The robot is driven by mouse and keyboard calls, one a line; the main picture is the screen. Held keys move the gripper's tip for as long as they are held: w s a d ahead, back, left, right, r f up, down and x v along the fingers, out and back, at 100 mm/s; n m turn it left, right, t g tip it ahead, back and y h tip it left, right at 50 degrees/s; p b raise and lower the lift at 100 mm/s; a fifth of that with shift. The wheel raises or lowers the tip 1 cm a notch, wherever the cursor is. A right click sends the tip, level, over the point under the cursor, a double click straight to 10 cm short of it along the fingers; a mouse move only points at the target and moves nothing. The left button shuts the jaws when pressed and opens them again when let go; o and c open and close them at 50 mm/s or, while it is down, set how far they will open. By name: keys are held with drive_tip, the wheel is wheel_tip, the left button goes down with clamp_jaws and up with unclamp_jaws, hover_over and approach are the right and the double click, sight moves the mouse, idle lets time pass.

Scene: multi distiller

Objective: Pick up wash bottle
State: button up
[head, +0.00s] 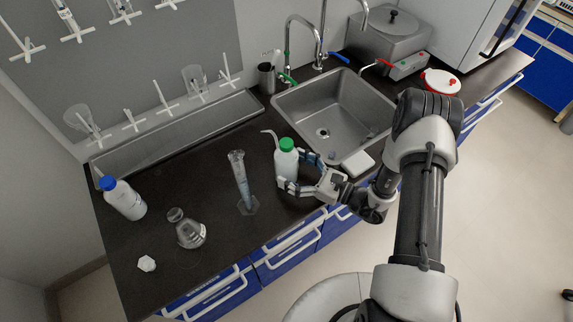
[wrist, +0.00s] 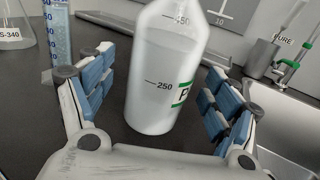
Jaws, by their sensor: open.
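The wash bottle (head: 286,163) is white with a green cap and a bent spout pointing left in the head view. My gripper (head: 297,172) is open, with one blue-padded finger on each side of the bottle. In the wrist view the gripper (wrist: 160,95) shows clear gaps between both fingers and the bottle.
A graduated cylinder (head: 241,180) stands just left of the bottle. A flask (head: 189,232) and a blue-capped bottle (head: 124,199) are farther left. The sink (head: 335,110) with taps lies behind right. A drying rack (head: 185,94) hangs behind a trough.

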drive_tip(key=shift+x, duration=1.5)
drive_tip(key=shift+d, duration=0.1)
drive_tip(key=shift+c, duration=0.2)
drive_tip(key=c, duration=0.9)
